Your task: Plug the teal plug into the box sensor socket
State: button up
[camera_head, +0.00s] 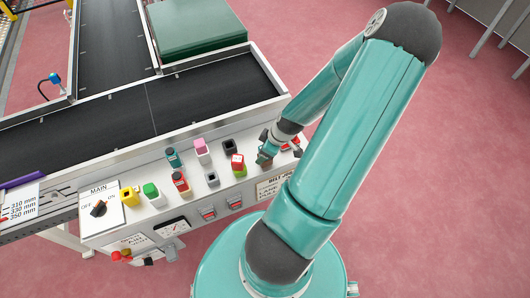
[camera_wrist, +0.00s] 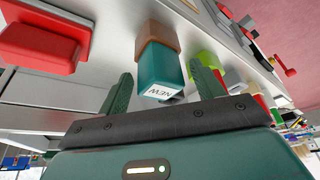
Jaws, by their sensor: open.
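In the wrist view a teal plug (camera_wrist: 161,68) with a white "NEW" label sits between the fingers of my gripper (camera_wrist: 161,72), with a visible gap to each finger. A brown block (camera_wrist: 158,38) adjoins its far end; I cannot tell if it is a socket. In the head view my gripper (camera_head: 267,152) is open at the right end of the sloped panel, and the plug there is hard to tell from the fingers. Another teal block (camera_head: 172,157) stands at the panel's back. I cannot read which socket is the box sensor's; a dark-holed grey socket (camera_head: 212,179) looks empty.
The panel (camera_head: 190,240) carries yellow (camera_head: 129,196), green (camera_head: 153,194), pink (camera_head: 202,147) and red (camera_head: 181,183) blocks close together. Red rocker switches (camera_head: 208,213) line its front. A black conveyor belt (camera_head: 150,105) lies behind. Floor is free at right.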

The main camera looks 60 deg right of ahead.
jog(key=shift+c, duration=0.5)
jog(key=c, duration=1)
jog(key=shift+w+r, duration=0.1)
jog(key=shift+r, duration=0.15)
